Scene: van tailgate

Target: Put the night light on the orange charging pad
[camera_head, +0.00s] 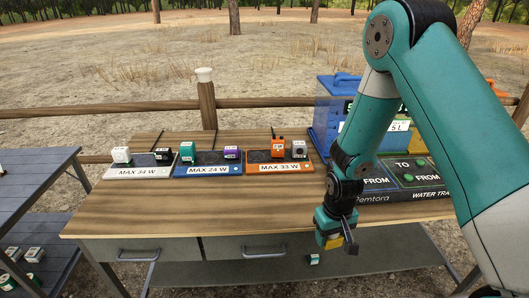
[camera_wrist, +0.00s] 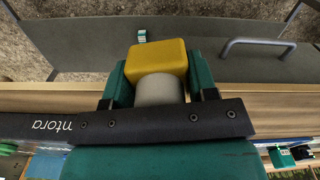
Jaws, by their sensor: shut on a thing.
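My gripper (camera_head: 334,232) is shut on a yellow-topped thing with a grey round body, likely the night light (camera_wrist: 157,62). It hangs in front of the table's front edge, clear of any surface. In the wrist view, my gripper (camera_wrist: 158,92) has a green finger on each side of the grey body. The orange charging pad (camera_head: 280,169), marked MAX 33 W, lies on the table to the left of and behind my gripper.
A blue pad (camera_head: 208,171) and a white pad (camera_head: 140,173) carry other small devices. A dark FROM/TO panel (camera_head: 405,177) and a blue case (camera_head: 325,124) are at the right. Drawer handles (camera_head: 264,253) stick out in front. The wooden tabletop (camera_head: 200,205) before the pads is clear.

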